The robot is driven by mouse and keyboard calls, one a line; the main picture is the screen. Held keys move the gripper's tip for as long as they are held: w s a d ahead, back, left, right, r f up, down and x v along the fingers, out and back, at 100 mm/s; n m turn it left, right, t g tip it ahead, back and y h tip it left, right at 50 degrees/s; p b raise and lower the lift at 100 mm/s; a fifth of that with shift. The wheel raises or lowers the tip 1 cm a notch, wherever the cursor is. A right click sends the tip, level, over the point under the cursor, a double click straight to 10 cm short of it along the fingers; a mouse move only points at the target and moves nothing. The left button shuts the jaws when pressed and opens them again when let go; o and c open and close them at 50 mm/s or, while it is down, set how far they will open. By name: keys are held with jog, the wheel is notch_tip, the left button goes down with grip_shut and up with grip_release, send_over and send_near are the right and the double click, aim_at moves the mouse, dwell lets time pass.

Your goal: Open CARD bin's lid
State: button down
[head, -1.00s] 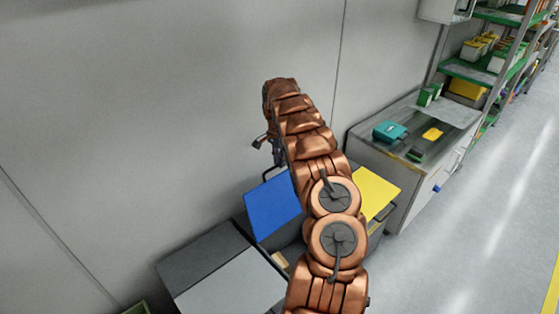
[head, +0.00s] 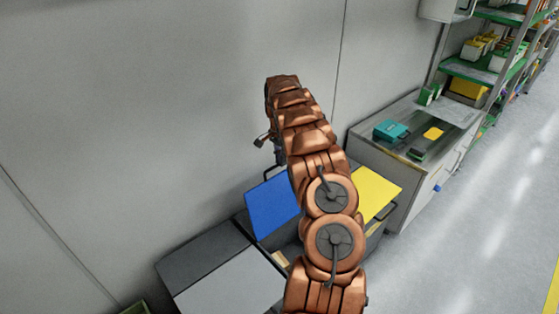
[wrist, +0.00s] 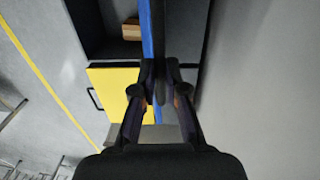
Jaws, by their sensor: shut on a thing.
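A blue lid (head: 272,205) stands raised and tilted over an open dark bin in the head view. Brown cardboard-like pieces (head: 281,259) show inside the bin, but I can read no CARD label. In the wrist view the blue lid (wrist: 146,35) is seen nearly edge-on, with a dark bar beside it. My gripper (wrist: 160,78) is shut on the lid at its dark handle bar. In the head view my arm hides the fingertips and the right part of the lid.
A yellow lid (head: 376,192) lies right of my arm, with a dark handle. A grey-topped bin (head: 228,285) stands to the left. A cabinet (head: 400,165) stands behind right, and the wall (head: 150,120) is close behind. The floor at right is clear.

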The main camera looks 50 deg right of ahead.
jog(key=shift+s+d+r+b, duration=0.1)
jog(key=shift+s+d+b, duration=0.1)
jog(key=shift+s+b, duration=0.25)
jog(key=shift+s+d+b, duration=0.15)
jog(key=shift+s+b, duration=0.15)
jog(key=shift+s, duration=0.15)
jog(key=s, duration=0.1)
jog(key=s+b, duration=0.1)
jog(key=s+a, duration=0.1)
jog(key=shift+s+r+t+b, duration=0.25)
jog(key=shift+t+b, duration=0.15)
jog(key=c, duration=1.2)
grip_release()
jog(key=shift+w+a, duration=0.1)
notch_tip(320, 180, up, 12)
